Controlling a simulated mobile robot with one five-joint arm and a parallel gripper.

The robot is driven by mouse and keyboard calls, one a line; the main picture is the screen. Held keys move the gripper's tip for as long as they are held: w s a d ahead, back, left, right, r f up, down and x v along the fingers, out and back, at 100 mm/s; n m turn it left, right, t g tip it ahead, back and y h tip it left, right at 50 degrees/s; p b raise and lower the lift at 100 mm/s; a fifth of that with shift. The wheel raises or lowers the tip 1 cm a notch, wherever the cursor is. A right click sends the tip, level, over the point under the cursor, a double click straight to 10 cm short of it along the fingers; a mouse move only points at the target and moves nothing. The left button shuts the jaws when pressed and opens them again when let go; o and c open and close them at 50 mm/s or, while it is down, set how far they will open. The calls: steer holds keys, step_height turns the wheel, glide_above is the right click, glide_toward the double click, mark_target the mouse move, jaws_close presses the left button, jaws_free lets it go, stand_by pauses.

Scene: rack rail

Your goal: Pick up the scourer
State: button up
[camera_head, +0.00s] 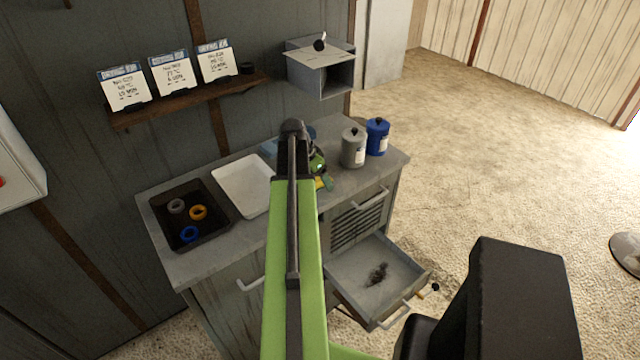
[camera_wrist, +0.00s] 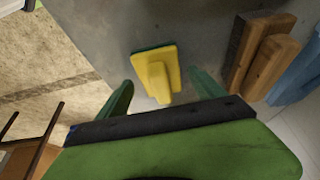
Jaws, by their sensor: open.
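The scourer (camera_wrist: 158,76) is a yellow block with a raised yellow grip and a dark green pad edge. It lies on the grey worktop in the wrist view. My gripper (camera_wrist: 161,80) is open, with one green finger on each side of the scourer and gaps between; I cannot tell the height difference. In the head view a small yellow and green part of the scourer (camera_head: 324,183) shows beside my arm, which hides most of that spot. My gripper (camera_head: 317,163) is partly hidden there too.
Wooden-backed brushes (camera_wrist: 262,52) and a blue cloth-like item (camera_wrist: 298,75) lie right of the scourer. A white tray (camera_head: 232,176), a black tray (camera_head: 166,208) with rings, and grey (camera_head: 353,148) and blue (camera_head: 377,137) canisters stand on the worktop. A drawer (camera_head: 352,270) is open below.

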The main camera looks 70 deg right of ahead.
steer(key=c, duration=1.5)
steer(key=shift+o, duration=0.2)
steer(key=shift+r, duration=0.1)
